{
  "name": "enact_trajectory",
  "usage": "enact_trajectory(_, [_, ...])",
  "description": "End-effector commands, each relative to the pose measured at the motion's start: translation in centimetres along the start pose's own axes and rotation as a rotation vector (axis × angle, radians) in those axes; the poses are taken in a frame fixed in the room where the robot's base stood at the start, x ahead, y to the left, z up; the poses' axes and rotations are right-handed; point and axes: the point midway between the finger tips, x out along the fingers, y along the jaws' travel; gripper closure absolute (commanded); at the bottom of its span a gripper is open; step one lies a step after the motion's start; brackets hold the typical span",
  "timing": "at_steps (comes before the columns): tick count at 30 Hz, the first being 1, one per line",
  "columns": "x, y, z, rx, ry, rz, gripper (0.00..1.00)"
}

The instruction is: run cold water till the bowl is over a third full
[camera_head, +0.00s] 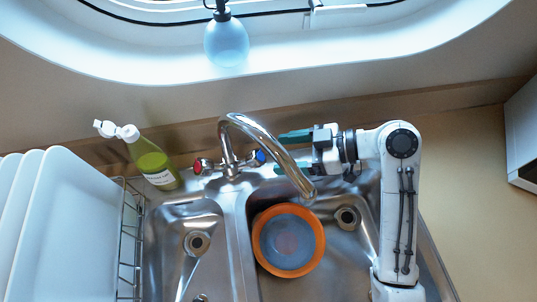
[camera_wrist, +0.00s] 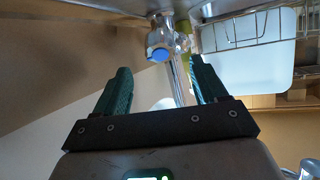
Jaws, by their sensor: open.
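The orange-rimmed bowl (camera_head: 318,238) with a blue-grey inside sits in the right basin, at its left side. I cannot tell its water level. The chrome tap (camera_head: 250,124) curves over the right basin, its spout end near the bowl's upper right rim. No stream shows. The blue-capped knob (camera_head: 259,157) is on the tap's right and the red-capped knob (camera_head: 200,166) on its left. My gripper (camera_head: 279,154) is open and empty, its green fingers just right of the blue knob. In the wrist view, the blue knob (camera_wrist: 158,54) lies between and beyond my fingertips (camera_wrist: 160,78).
A green soap bottle (camera_head: 153,164) stands behind the left basin. White plates (camera_head: 65,235) stand in a wire rack (camera_head: 128,235) at the left. The right basin's drain (camera_head: 347,217) is clear.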

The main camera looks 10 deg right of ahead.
Motion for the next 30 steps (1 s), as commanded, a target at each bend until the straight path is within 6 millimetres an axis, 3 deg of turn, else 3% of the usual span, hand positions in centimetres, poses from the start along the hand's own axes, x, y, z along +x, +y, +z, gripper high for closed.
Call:
enact_trajectory(3, [-1.8,0.1,0.1,-0.001,0.001,0.003,0.28])
enact_trajectory(9, [-3.2,0.0,0.0,-0.001,0.000,0.000,0.28])
enact_trajectory(30, [-3.4,0.0,0.0,0.000,0.000,-0.001,0.28])
